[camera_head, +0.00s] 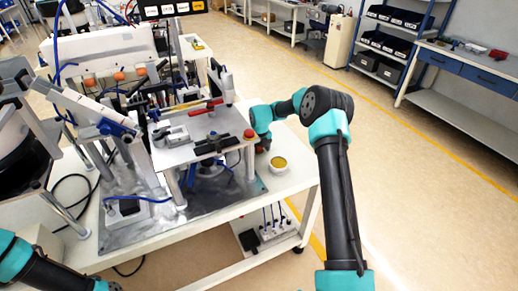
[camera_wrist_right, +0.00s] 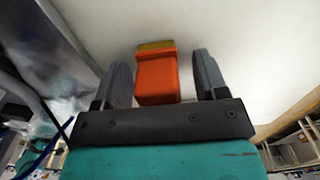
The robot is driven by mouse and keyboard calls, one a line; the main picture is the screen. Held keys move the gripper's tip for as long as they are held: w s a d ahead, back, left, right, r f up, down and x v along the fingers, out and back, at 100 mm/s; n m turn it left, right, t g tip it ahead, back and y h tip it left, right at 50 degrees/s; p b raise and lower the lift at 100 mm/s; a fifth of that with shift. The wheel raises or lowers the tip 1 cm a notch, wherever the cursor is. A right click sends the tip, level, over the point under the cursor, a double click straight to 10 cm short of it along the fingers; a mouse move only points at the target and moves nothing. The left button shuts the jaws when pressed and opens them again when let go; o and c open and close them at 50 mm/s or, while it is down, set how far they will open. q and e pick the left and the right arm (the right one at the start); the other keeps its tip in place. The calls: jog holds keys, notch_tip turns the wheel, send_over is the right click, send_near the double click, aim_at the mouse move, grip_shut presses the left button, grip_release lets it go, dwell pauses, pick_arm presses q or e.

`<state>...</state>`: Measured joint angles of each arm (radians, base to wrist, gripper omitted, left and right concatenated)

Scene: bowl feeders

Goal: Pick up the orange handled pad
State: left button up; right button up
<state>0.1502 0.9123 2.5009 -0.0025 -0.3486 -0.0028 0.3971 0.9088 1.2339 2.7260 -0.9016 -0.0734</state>
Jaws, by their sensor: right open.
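The orange handled pad (camera_wrist_right: 156,78) shows in the right wrist view as an orange block with an olive-yellow strip at its far end. My right gripper (camera_wrist_right: 162,64) is open, with one dark finger on each side of the orange block and a visible gap on both sides. In the head view the right gripper is at the right edge of the white table, and its fingers are mostly hidden there. A small orange patch shows just below the wrist. My left arm shows at the bottom left of the head view, but its gripper is out of frame.
A small white dish (camera_head: 279,163) with a yellow inside sits just right of the right gripper. The raised machine platform (camera_head: 185,153) with a red button (camera_head: 249,134) stands close on its left. The white table (camera_head: 290,181) is bare around the dish.

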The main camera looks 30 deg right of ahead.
jog(key=shift+c, duration=0.3)
jog(key=c, duration=1)
notch_tip(320, 180, up, 18)
jog(key=shift+r, duration=0.1)
dwell(0.7)
